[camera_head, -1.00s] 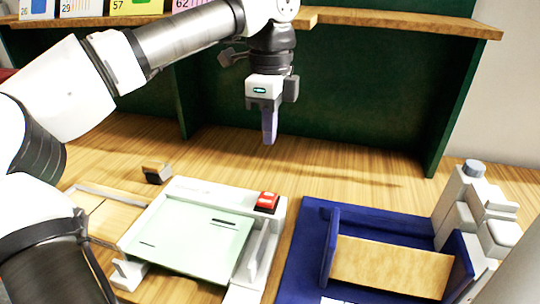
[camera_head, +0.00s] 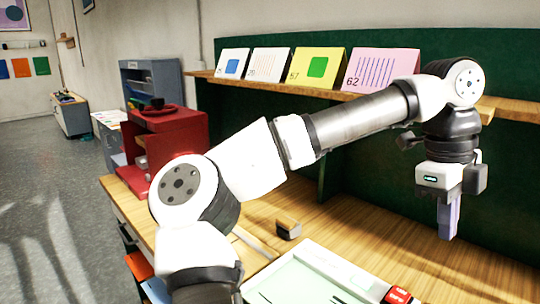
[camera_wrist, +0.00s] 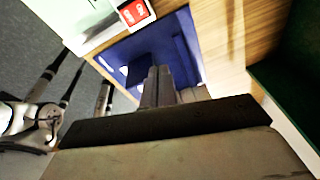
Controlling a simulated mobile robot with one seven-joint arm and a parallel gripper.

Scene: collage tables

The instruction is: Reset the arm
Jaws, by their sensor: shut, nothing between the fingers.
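My arm reaches to the right over the wooden table, and my gripper (camera_head: 447,232) points down above the tabletop near the green back panel. Its pale fingers are shut together with nothing between them. In the wrist view the closed fingers (camera_wrist: 158,84) show in the middle, with a blue tray (camera_wrist: 193,40) beyond and below them. The gripper is not touching anything.
A white device with a pale green plate (camera_head: 305,283) and a red switch (camera_head: 397,296) lies at the front. A small block (camera_head: 288,228) sits behind it. Numbered cards, including a yellow one (camera_head: 315,68), stand on the shelf (camera_head: 290,88). A red cabinet (camera_head: 165,145) stands left.

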